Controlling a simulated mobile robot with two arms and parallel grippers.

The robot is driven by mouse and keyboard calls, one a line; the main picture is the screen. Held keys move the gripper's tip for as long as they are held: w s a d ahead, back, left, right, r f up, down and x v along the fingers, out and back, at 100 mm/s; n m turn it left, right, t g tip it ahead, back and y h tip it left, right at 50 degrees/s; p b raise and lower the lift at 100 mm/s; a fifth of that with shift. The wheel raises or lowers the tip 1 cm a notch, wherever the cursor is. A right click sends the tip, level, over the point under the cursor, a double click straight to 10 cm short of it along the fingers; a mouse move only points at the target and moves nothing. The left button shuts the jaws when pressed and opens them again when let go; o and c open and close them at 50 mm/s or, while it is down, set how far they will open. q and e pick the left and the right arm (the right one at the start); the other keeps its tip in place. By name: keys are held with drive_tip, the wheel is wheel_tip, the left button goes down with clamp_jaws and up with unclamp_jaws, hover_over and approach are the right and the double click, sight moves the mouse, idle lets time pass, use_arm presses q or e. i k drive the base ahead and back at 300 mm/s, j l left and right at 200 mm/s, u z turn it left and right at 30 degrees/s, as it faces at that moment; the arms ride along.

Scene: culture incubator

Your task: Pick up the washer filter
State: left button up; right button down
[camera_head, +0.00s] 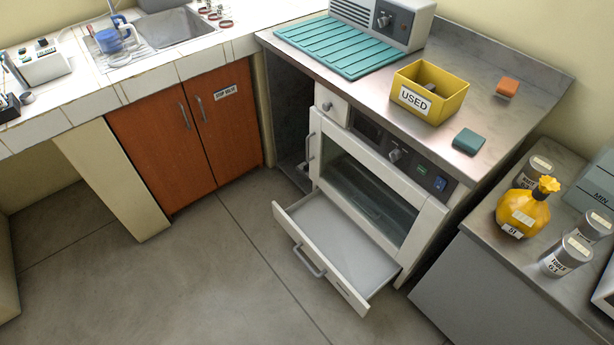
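I cannot make out anything that is clearly a washer filter. A yellow bin (447,104) labelled USED stands on the grey counter and holds a small grey-brown item (430,87), too small to identify. A white appliance (427,217) with a glass window and a control panel sits under that counter. Its bottom drawer (338,244) is pulled out, and the visible part of the drawer looks empty. Neither of my grippers is in view.
An orange block (507,87) and a teal block (468,141) lie near the bin. A ribbed teal mat (346,47) lies by a grey device (385,20). The floor (200,270) left of the drawer is clear.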

sight(303, 168)
drive_tip(key=k+j+z, duration=0.1)
drive_tip(key=j, duration=0.25)
drive_tip(key=k+j+z, duration=0.1)
drive_tip(key=j, duration=0.2)
drive_tip(key=z, duration=0.3)
drive_tip(key=i+j+z, duration=0.2)
drive_tip(key=z, duration=0.25)
drive_tip(key=i+j+z, duration=0.15)
drive_tip(key=j+z, duration=0.35)
drive_tip(key=i+j+z, duration=0.1)
drive_tip(key=j+z, duration=0.35)
drive_tip(key=i+l, duration=0.05)
drive_tip(key=l, duration=0.05)
